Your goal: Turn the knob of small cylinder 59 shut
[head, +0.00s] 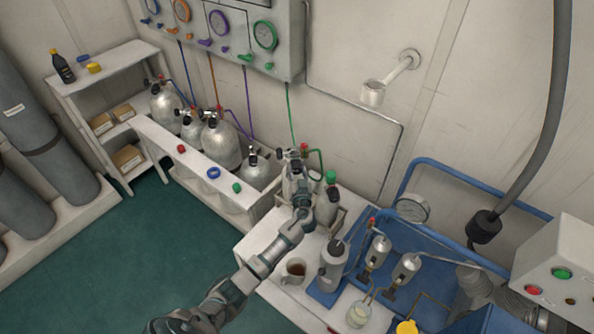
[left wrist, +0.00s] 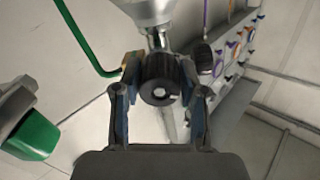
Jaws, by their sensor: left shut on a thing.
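My left gripper (head: 302,198) is at the small cylinder (head: 291,183) near the back end of the white bench. In the left wrist view, its two fingers (left wrist: 159,97) are shut on the sides of a round black knob (left wrist: 160,78). The knob sits below a metal valve neck and the cylinder's silver body. A green pipe (left wrist: 85,38) runs to a brass fitting beside it. The number 59 is not legible. My arm partly hides the cylinder in the head view. A grey jointed part at the lower right may be my right arm; its fingers cannot be made out.
A mug (head: 295,269) and a blue tray (head: 438,262) with fittings are nearer. Other cylinders (head: 221,146) stand in the white rack.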

